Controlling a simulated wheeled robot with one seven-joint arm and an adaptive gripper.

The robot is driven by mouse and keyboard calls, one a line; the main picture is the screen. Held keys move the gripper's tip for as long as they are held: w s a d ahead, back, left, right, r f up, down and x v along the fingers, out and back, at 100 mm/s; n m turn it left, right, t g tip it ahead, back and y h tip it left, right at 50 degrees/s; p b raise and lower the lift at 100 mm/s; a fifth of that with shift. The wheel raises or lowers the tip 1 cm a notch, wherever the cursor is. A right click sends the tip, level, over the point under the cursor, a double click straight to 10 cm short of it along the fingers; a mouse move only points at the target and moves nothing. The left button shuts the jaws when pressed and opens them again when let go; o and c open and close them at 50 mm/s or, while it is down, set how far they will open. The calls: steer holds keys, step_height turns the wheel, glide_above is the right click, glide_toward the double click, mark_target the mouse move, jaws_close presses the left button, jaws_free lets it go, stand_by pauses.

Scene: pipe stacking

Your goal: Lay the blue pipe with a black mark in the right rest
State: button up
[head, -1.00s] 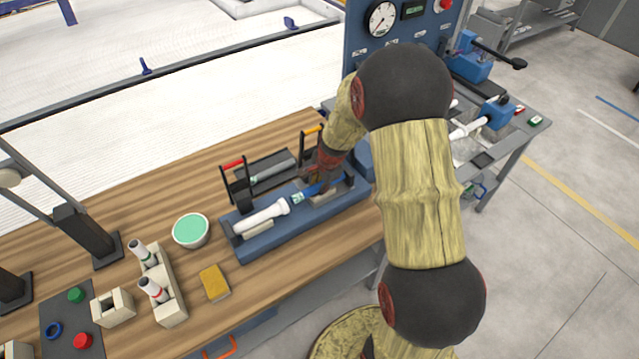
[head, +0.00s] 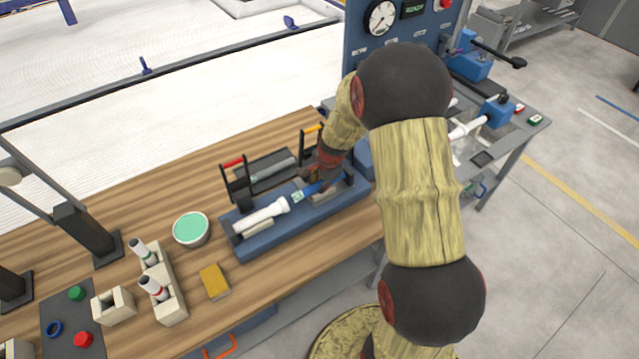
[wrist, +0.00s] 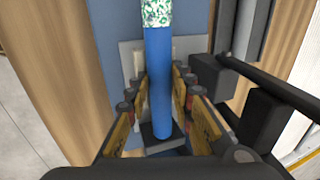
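The blue pipe (wrist: 158,85) runs lengthwise in the wrist view, with a green-and-white speckled band (wrist: 156,12) at its top end. My gripper (wrist: 161,85) straddles it, one padded finger close against each side. In the head view the blue pipe (head: 322,186) lies over or in the right rest (head: 326,196) of the blue fixture; full seating cannot be told. Its band (head: 297,197) is by the collar of a white pipe (head: 262,215) in the left rest (head: 258,228). I cannot make out a black mark. My gripper hides part of the pipe in the head view.
Black uprights with a red handle (head: 233,162) and an orange handle (head: 313,127) stand behind the fixture (head: 285,238). A gauge panel (head: 400,35) rises behind.

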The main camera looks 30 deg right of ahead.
steer(key=shift+o, duration=1.2)
steer(key=shift+s+f, duration=0.25)
steer(key=shift+f, duration=0.2)
steer(key=shift+o, duration=1.3)
steer(key=shift+w, duration=0.15)
steer(key=shift+r, duration=0.15)
steer(key=shift+r, duration=0.4)
steer(key=v, duration=1.1)
steer(key=shift+r, duration=0.1)
